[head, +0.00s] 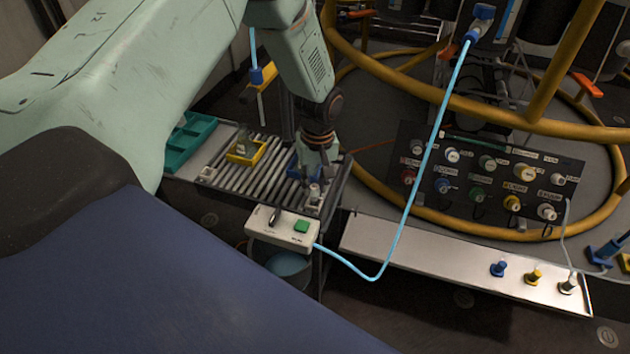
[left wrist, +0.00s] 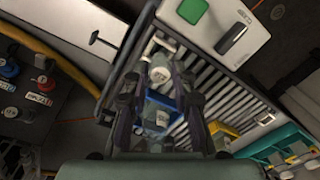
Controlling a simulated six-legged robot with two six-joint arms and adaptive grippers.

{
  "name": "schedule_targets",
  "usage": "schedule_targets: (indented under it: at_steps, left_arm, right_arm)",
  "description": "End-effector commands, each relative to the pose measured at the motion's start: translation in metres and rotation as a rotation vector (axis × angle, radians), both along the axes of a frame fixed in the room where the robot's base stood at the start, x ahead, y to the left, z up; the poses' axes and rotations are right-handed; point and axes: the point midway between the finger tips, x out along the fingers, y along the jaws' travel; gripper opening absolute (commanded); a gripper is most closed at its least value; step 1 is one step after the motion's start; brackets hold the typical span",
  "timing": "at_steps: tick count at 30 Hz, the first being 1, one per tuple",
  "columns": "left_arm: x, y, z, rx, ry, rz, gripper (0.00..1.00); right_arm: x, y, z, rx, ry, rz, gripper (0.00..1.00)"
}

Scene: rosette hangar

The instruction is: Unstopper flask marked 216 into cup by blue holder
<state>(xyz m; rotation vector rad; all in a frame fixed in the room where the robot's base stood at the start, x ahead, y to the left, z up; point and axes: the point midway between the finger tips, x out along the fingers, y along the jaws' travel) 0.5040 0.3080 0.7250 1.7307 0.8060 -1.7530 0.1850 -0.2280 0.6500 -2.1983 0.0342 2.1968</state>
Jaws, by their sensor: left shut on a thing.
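My left gripper (head: 313,180) is low over the right end of the roller rack, shut on a small pale stopper (left wrist: 160,73). The stopper shows between the fingertips in the left wrist view. The blue holder (left wrist: 172,100) is just beside the fingers, with a pale flask (left wrist: 162,118) in it; I cannot read its mark. The blue holder is partly hidden behind the gripper in the head view. A small whitish cup (left wrist: 164,43) is by the blue holder, close to the stopper; I cannot tell whether they touch. My right gripper is not in view.
A yellow holder (head: 258,155) with a flask (head: 243,145) stands left on the roller rack (head: 222,178). A teal tray (head: 185,150) is at its left end.

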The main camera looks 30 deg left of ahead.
Motion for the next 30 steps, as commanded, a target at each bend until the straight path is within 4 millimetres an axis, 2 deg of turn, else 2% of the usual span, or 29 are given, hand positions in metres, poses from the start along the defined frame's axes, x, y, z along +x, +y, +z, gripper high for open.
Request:
schedule_targets:
  at_steps: [21, 30]
  left_arm:
    - [0.0, 0.0, -0.019, 0.0, -0.001, 0.0, 0.08]
    - [0.0, 0.0, -0.02, 0.001, -0.001, 0.0, 0.08]
  right_arm:
    - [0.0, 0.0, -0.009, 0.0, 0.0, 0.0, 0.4]
    - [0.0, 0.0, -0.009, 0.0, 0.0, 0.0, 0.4]
